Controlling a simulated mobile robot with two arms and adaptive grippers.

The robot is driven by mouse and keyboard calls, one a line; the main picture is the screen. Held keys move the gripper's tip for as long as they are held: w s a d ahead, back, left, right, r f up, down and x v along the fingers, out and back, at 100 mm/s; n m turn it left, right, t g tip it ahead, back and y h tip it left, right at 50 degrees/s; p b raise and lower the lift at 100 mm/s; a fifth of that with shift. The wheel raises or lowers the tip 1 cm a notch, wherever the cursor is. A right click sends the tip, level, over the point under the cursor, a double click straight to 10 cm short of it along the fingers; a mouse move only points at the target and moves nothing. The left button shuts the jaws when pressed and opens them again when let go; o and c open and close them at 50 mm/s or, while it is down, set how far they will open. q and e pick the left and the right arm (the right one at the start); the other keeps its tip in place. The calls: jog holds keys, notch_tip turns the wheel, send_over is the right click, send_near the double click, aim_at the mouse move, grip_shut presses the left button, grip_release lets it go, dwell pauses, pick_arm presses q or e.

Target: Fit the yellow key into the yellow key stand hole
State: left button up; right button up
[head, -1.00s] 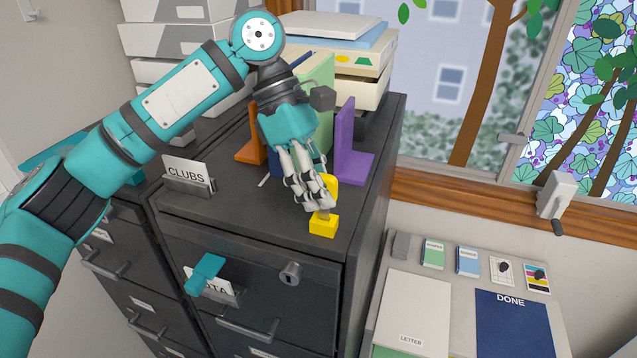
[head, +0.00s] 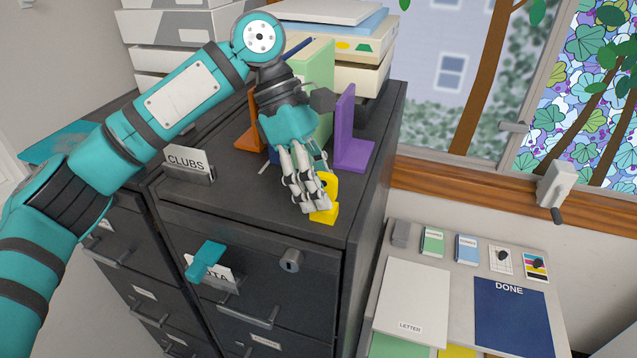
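The yellow key (head: 331,184) is upright between the fingers of my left gripper (head: 319,207), partly hidden behind them. The gripper points down and looks shut on the key. The yellow key stand (head: 326,216) sits near the front right corner of the dark cabinet top (head: 240,200). The fingertips overlap the stand in the picture, and the key is directly above or at it. The fingers hide the hole and the lower end of the key, so I cannot tell whether the key is in the hole. My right gripper is not in view.
A purple bookend (head: 346,140), a green book (head: 318,75) and an orange bookend (head: 247,135) stand behind the gripper. The CLUBS card holder (head: 190,168) is at left. A teal piece (head: 207,260) juts out before the drawer front. The cabinet's right edge is close.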

pick_arm(q)
jog(key=shift+r, duration=0.15)
jog(key=v, duration=1.1)
jog(key=shift+w+a+r, duration=0.15)
jog(key=shift+r, duration=0.15)
